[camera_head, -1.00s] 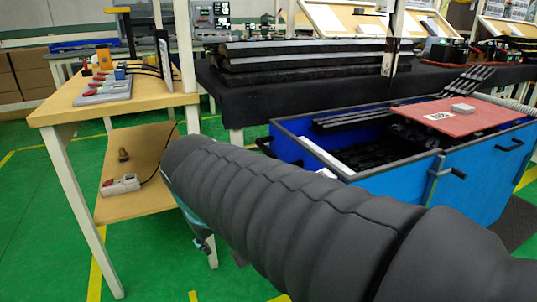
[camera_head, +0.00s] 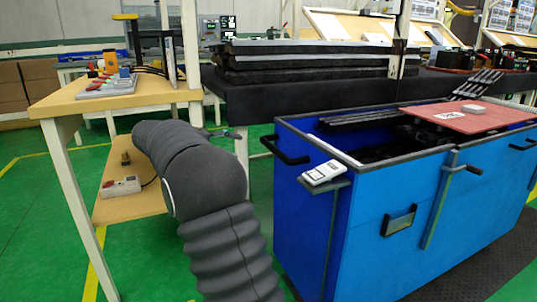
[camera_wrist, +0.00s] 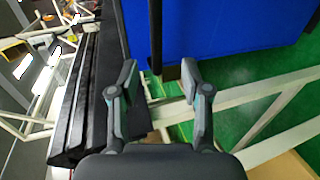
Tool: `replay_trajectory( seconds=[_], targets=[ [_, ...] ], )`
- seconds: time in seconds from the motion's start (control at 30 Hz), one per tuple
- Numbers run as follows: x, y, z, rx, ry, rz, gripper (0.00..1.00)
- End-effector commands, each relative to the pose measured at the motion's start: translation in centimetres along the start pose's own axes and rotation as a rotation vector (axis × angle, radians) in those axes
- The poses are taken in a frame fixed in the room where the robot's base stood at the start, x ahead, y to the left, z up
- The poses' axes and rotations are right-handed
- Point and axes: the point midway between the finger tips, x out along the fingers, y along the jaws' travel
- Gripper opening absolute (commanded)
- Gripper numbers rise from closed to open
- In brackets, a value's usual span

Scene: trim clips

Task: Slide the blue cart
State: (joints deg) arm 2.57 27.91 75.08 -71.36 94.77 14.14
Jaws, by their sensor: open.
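The blue cart (camera_head: 390,225) stands at the right in the head view, with black handles on its rim. Its left end handle (camera_head: 285,150) sticks out toward my arm. My gripper (camera_wrist: 158,80) is open in the wrist view, one finger on each side of a dark bar (camera_wrist: 157,45). The bar runs down the cart's blue wall (camera_wrist: 225,25) and looks like the handle; its end is about level with the fingertips. I cannot tell whether a finger touches it. In the head view my gripper is mostly hidden behind my arm, close to that handle.
A wooden workbench (camera_head: 75,97) with a lower shelf (camera_head: 125,200) stands at the left, near my arm. A black-covered table (camera_head: 270,97) with stacked dark strips is behind. A handheld device (camera_head: 323,172) sits on the cart's corner. Green floor is open at lower left.

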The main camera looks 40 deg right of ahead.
Motion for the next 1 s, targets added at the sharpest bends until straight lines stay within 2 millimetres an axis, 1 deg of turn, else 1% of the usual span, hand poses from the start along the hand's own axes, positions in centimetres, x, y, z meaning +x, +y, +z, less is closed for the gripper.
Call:
replay_trajectory(
  seconds=[0.03, 0.13, 0.27, 0.37, 0.47, 0.8, 1.0],
  targets=[
    [0.2, -0.5, -0.8, 0.006, -0.010, 0.030, 0.47],
    [0.4, -0.6, -1.7, 0.018, -0.024, 0.071, 0.47],
    [0.8, -0.6, -2.1, 0.025, -0.032, 0.094, 0.47],
    [1.6, -0.5, -2.1, 0.025, -0.034, 0.095, 0.47],
    [3.1, -0.4, -2.0, 0.025, -0.035, 0.095, 0.47],
    [9.4, 0.2, -1.7, 0.025, -0.034, 0.093, 0.47],
    [12.4, 0.5, -1.6, 0.024, -0.034, 0.093, 0.47]
  ],
)
